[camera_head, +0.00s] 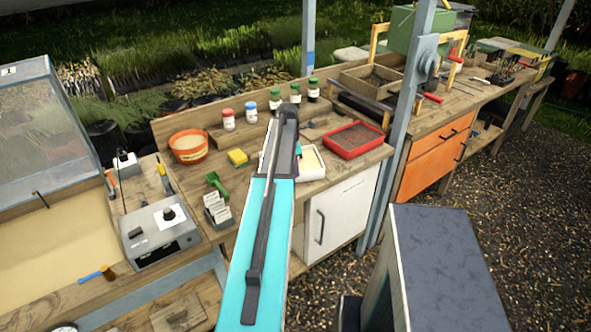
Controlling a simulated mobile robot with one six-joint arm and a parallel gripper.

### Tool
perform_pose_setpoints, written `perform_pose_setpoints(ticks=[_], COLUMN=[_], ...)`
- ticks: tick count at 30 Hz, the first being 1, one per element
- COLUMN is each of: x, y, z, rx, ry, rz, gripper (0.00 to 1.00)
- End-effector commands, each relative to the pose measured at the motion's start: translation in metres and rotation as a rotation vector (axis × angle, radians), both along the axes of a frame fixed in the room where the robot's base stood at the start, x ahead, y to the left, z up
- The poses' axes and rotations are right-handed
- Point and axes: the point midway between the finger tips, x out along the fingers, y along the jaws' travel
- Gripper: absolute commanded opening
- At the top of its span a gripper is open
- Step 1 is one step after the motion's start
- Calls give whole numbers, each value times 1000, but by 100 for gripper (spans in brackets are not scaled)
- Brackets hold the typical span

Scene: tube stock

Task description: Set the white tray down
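The white tray (313,176) shows in the head view just right of my arm, at the front edge of the wooden bench above a white cabinet. It has a pale rim and a yellowish inside. My arm covers much of its left part. I cannot tell whether it rests on the bench or is held just above it. My turquoise and dark grey arm reaches up the middle of the view toward the tray. My gripper is hidden behind the arm links, so its fingers and any hold on the tray do not show.
A red tray (379,139) of dark soil stands right of the white tray. Left of my arm are a yellow sponge (238,157), a green scoop (217,183), a label holder (217,212) and an orange pot (188,148). Bottles stand behind. A blue-grey post (401,130) rises at right.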

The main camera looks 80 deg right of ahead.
Motion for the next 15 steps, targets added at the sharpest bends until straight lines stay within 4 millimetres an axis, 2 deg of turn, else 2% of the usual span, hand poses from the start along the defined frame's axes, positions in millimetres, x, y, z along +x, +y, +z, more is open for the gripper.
perform_pose_setpoints(ticks=[1, 3, 15], x=[0, 0, 0], y=[0, 0, 0], z=[0, 0, 3], rx=[0, 0, 0], ry=[0, 0, 0], rz=[0, 0, 1], gripper=[11, 21, 21])
